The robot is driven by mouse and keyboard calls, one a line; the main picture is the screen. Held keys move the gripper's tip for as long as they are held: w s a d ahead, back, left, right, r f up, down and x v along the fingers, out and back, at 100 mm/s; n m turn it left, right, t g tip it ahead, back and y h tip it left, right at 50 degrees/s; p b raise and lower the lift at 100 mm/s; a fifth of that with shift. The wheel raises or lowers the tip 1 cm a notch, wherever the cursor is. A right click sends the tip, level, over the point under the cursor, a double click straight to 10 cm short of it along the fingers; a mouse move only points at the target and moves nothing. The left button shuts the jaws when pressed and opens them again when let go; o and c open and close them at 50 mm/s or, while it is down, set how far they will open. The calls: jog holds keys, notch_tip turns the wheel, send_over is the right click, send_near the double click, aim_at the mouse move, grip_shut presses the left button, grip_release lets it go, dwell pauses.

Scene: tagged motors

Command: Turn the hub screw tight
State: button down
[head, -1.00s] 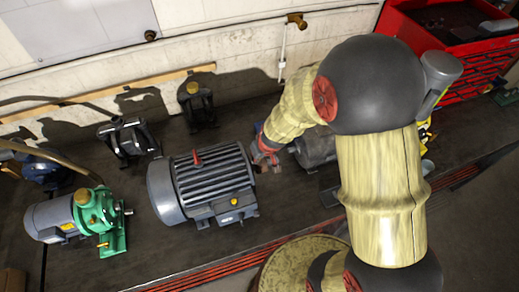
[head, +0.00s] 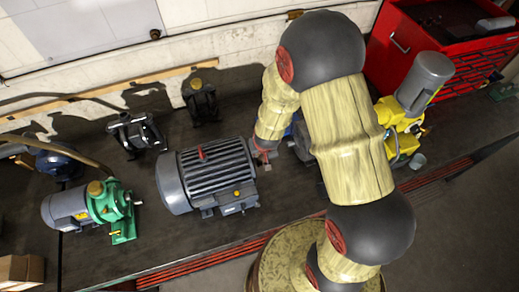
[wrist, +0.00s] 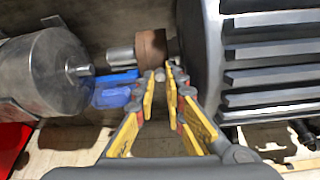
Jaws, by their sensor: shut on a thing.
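The large dark grey ribbed motor (head: 207,176) lies on the bench in the head view. Its side fills the right of the wrist view (wrist: 265,45). A brown hub (wrist: 151,47) sits on the short shaft at the motor's end, with a bare metal stub on its left. My gripper (wrist: 161,76) is just below the hub, its yellow-sided fingers close together. A small grey screw head shows between the fingertips, and they are shut on it. In the head view my gripper (head: 264,154) is at the motor's right end, partly hidden by my arm.
A grey cylinder with a shaft (wrist: 48,75) faces the hub, with a blue part (wrist: 118,92) near it. Left on the bench are a green-and-grey motor (head: 118,212) and small black units (head: 136,132). A red tool chest (head: 400,42) and yellow machine (head: 398,125) stand right.

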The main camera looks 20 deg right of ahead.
jog(key=shift+w+r, duration=0.1)
jog(key=shift+w, duration=0.05)
jog(key=c, duration=2.2)
grip_release()
jog(key=shift+o, duration=0.6)
jog(key=b, duration=0.3)
jog(key=shift+d+f+n+b, duration=0.1)
jog(key=shift+f+n+b, duration=0.2)
jog(key=shift+n, duration=0.1)
jog(key=n+y+b, duration=0.1)
jog(key=b, duration=0.4)
jog(key=shift+n, duration=0.4)
